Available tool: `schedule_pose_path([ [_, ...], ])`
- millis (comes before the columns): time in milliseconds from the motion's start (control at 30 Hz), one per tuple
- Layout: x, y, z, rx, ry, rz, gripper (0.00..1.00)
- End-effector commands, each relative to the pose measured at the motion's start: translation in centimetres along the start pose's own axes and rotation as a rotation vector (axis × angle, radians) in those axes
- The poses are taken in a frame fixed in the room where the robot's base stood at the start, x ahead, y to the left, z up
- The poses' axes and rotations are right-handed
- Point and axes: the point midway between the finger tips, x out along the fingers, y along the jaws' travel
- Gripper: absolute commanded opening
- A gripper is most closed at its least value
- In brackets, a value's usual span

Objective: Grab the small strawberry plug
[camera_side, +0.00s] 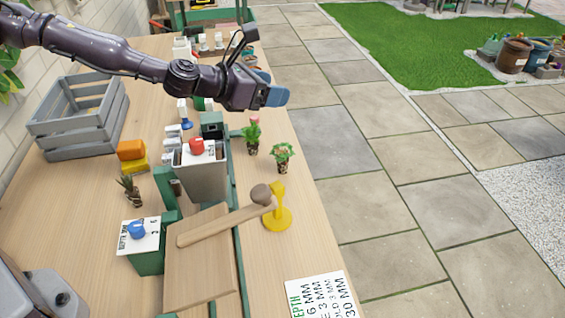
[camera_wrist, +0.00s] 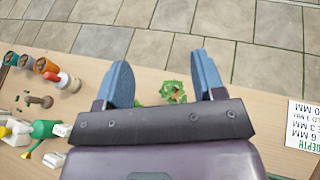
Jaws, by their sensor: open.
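A small leafy green plug with a dark root ball (camera_side: 283,157), seemingly the strawberry plug, stands upright near the bench's paving-side edge. In the wrist view its leaves (camera_wrist: 173,91) show between my fingers, its lower part hidden behind the gripper body. My gripper (camera_side: 276,96) is open with blue fingers, above and behind the plug in the side view, apart from it. The open fingers also show in the wrist view (camera_wrist: 163,72). A second plug with a pinkish top (camera_side: 252,135) stands just behind and left of it. A spiky plug (camera_side: 130,192) stands farther left.
A grey bin with a red item (camera_side: 203,180) stands left of the leafy plug. A yellow stand (camera_side: 278,218) and a wooden mallet (camera_side: 225,225) are in front. A depth card (camera_side: 321,296) lies at the near edge. A grey crate (camera_side: 78,115) is at left.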

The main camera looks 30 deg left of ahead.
Motion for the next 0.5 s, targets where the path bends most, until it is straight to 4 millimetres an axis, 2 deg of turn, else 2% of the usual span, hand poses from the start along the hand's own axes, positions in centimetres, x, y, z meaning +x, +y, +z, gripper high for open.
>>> schedule_pose_path([
  [33, 0.7, -0.1, -1.8, -0.008, 0.005, -0.004, 0.63],
  [200, 2.5, -0.2, -6.2, -0.004, 0.004, -0.005, 0.63],
  [500, 4.3, -0.1, -10.5, 0.0, 0.003, -0.003, 0.63],
])
